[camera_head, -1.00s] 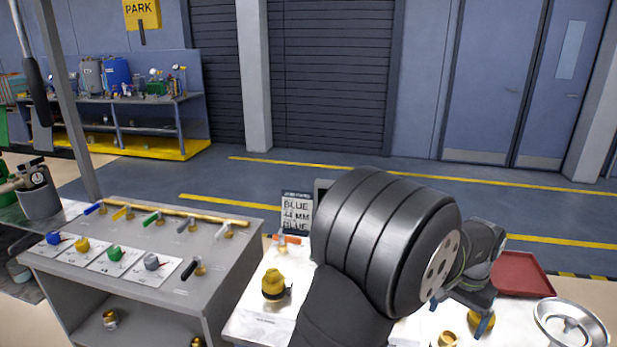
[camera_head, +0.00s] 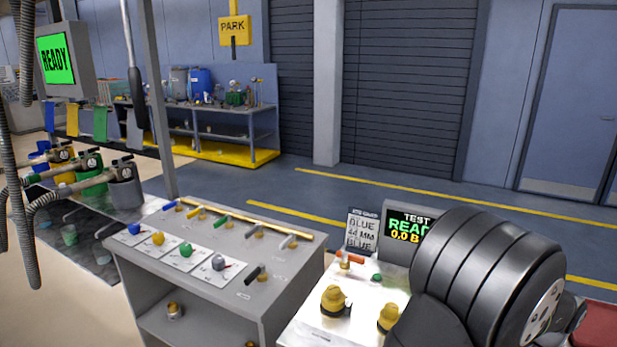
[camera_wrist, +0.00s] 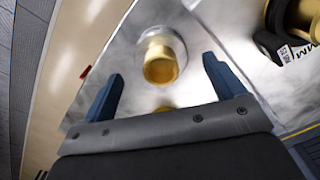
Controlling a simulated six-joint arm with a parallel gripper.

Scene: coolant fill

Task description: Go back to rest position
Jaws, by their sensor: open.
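My gripper (camera_wrist: 162,85) shows in the wrist view with its two blue-grey fingers apart and nothing between them. Beyond the fingertips a brass fitting (camera_wrist: 161,62) stands on a shiny metal bench top (camera_wrist: 120,75); I cannot tell the distance, but the fingers look clear of it. In the head view my dark arm covers the lower right and hides my gripper. Two brass fittings (camera_head: 335,301) stand on the bench to the left of my arm, one partly beside it (camera_head: 388,318).
A grey cart (camera_head: 255,313) holds several coloured valves and handles. A sign card (camera_head: 362,230) and a test screen (camera_head: 405,226) stand at the bench's back. Hose nozzles (camera_head: 90,180) are at left, below a green READY screen (camera_head: 55,60). Another brass part (camera_wrist: 300,15) shows at upper right.

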